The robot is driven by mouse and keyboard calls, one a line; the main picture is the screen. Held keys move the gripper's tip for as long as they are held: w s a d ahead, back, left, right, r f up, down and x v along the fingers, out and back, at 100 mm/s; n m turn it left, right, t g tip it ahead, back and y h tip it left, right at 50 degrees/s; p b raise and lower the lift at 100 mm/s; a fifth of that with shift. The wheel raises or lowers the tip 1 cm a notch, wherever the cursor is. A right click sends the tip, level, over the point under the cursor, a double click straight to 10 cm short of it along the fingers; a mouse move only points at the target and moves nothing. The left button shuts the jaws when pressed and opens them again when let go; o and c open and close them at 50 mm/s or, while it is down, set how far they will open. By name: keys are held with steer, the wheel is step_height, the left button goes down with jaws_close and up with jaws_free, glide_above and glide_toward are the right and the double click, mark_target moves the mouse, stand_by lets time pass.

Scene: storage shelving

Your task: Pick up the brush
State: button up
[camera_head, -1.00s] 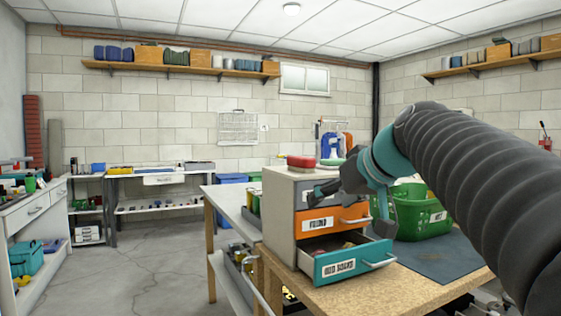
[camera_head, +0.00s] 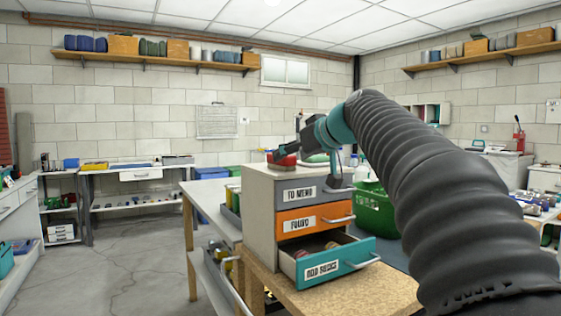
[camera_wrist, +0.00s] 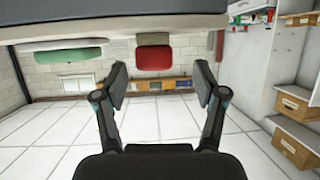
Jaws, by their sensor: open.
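The brush, with a red back, lies on top of the small drawer cabinet. In the head view the brush (camera_head: 284,161) is partly covered by my gripper (camera_head: 279,153). In the wrist view, which is upside down, the red back of the brush (camera_wrist: 154,60) shows beyond and between the fingertips of my gripper (camera_wrist: 160,84), with brownish bristles against the cabinet top. The jaws are spread and empty. I cannot tell the exact gap between fingertips and brush.
The drawer cabinet (camera_head: 259,212) stands on a wooden table (camera_head: 345,298); its lowest teal drawer (camera_head: 335,262) is pulled out. A green item (camera_wrist: 75,52) lies beside the brush on the cabinet top. A green basket (camera_head: 374,208) stands behind the cabinet.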

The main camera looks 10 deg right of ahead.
steer(key=shift+w+d+r+p+x, duration=0.15)
steer(key=shift+p+x, duration=0.15)
steer(key=shift+x, duration=1.05)
steer(key=shift+w+d+r+p+x, duration=0.1)
steer(key=shift+p+x, duration=0.2)
steer(key=shift+x, duration=1.1)
steer(key=shift+s, duration=0.1)
steer(key=c, duration=1.2)
